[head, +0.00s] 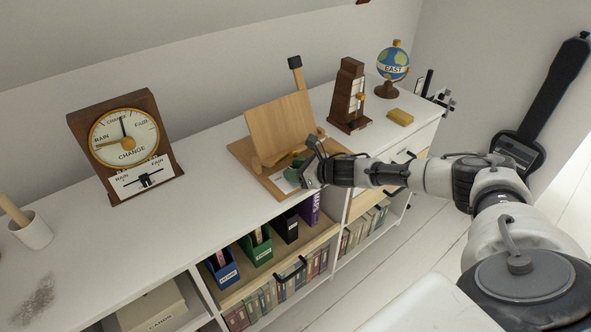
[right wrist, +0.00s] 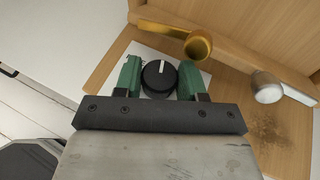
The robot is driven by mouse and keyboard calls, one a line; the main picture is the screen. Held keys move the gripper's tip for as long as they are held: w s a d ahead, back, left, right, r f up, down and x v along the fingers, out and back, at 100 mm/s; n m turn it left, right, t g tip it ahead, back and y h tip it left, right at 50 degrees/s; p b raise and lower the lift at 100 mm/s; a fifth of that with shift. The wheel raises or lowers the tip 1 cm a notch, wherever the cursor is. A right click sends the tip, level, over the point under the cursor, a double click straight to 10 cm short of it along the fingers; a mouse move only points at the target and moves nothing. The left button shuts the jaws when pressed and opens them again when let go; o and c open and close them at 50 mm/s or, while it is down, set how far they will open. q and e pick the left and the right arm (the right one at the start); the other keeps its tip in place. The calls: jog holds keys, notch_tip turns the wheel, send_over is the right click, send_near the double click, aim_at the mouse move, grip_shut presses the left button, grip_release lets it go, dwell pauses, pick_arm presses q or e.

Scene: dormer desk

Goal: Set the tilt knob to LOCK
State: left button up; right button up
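The tilt knob (right wrist: 159,76) is round and black with a white pointer line. In the right wrist view its pointer aims to the top of the picture, leaning slightly right. It sits on a white plate at the base of the wooden stand (head: 279,128). In the head view my right gripper (head: 303,170) is at the stand's front edge and hides the knob. No LOCK label can be read; the plate is mostly covered. My left gripper is not in view.
A brass-coloured round part (right wrist: 197,45) and a white-capped part (right wrist: 266,88) lie close beyond the knob.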

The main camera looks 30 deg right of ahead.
jog(key=c, duration=0.3)
jog(key=shift+c, duration=0.2)
